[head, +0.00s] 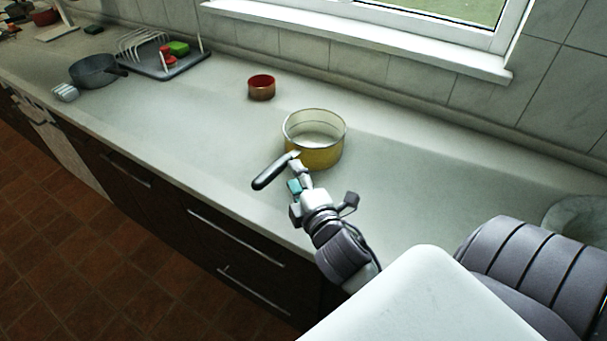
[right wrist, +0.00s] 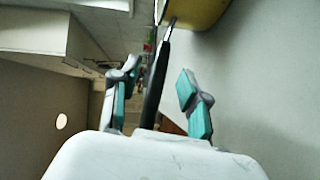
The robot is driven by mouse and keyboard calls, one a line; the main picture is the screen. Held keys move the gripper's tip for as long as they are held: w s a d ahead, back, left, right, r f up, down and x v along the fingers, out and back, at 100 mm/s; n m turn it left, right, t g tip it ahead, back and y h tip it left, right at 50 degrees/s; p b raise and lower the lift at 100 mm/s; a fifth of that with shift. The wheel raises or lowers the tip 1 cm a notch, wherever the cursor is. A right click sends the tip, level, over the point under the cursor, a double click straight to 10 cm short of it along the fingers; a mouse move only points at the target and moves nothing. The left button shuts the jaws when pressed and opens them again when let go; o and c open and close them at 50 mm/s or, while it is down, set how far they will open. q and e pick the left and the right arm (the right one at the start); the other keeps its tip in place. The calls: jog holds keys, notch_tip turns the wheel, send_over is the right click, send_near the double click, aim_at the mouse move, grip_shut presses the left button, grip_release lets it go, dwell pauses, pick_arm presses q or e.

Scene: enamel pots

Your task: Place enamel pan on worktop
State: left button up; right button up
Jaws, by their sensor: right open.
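The yellow enamel pan (head: 318,155), with a cream inside, appears to stand upright on the pale worktop (head: 205,125). Its dark handle (head: 272,172) points to the left and toward the front edge. My right gripper (head: 300,180) is at the handle, just in front of the pan. In the right wrist view the gripper (right wrist: 157,78) is open. The black handle (right wrist: 157,80) runs between its teal-padded fingers, with space beside the right finger. Part of the yellow pan wall (right wrist: 197,12) shows at the top. My left gripper is not in view.
A small red pot (head: 261,88) stands behind and left of the pan. A grey saucepan (head: 92,70) and a dish rack (head: 160,62) are farther left. A round basin (head: 575,215) is at the right. The worktop around the pan is clear; a window sill (head: 360,40) runs behind.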

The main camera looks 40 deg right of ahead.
jog(key=shift+b+v, duration=0.3)
jog(key=shift+v, duration=2.05)
